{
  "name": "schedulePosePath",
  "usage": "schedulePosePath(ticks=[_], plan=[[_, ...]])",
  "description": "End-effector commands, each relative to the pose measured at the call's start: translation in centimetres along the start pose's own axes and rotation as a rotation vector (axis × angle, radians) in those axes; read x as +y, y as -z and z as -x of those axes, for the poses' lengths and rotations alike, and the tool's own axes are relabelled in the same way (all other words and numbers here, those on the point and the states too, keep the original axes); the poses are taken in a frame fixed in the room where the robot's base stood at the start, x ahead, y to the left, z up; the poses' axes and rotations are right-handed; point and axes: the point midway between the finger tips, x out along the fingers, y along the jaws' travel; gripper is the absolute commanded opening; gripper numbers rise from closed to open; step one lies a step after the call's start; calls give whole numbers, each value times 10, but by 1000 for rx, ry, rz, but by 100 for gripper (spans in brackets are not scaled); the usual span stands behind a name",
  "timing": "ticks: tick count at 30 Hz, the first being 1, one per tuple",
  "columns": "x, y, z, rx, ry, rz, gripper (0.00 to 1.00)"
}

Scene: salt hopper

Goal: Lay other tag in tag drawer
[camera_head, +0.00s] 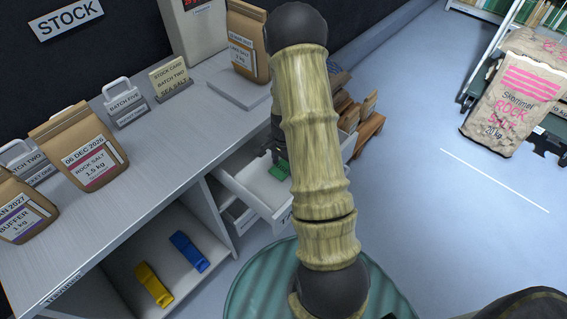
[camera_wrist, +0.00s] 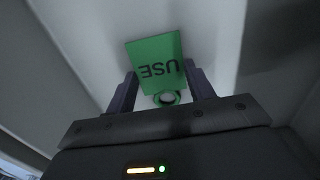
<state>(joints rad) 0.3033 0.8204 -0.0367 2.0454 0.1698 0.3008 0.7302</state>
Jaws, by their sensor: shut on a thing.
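The tag is a green card lettered "USE" with a ring hole at one end; it shows in the wrist view (camera_wrist: 155,62) and partly in the head view (camera_head: 281,168). My gripper (camera_wrist: 160,92) is shut on the tag's ring end, one dark finger on each side. The open white drawer (camera_head: 240,184) stands out from under the counter. The tag and gripper are inside its outline, over its pale floor; whether the tag touches the floor I cannot tell. My arm hides much of the drawer's right side.
The counter (camera_head: 130,150) carries paper bags, including a rock salt bag (camera_head: 80,150), tag holders (camera_head: 124,103) and a stock card (camera_head: 170,82). A blue clip (camera_head: 188,251) and yellow clip (camera_head: 153,285) lie on the shelf below. A green ribbed drum (camera_head: 255,285) stands in front.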

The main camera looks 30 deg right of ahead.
Motion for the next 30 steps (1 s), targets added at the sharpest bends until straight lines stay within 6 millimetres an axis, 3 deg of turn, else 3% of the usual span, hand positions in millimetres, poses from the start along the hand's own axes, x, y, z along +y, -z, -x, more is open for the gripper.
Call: schedulePosePath(ticks=[8,9,12,23,30], plan=[[0,0,-3,0,0,0,29],[0,0,-2,0,0,0,59],[0,0,-2,0,0,0,75],[0,0,3,1,1,0,75],[0,1,36,3,3,0,75]])
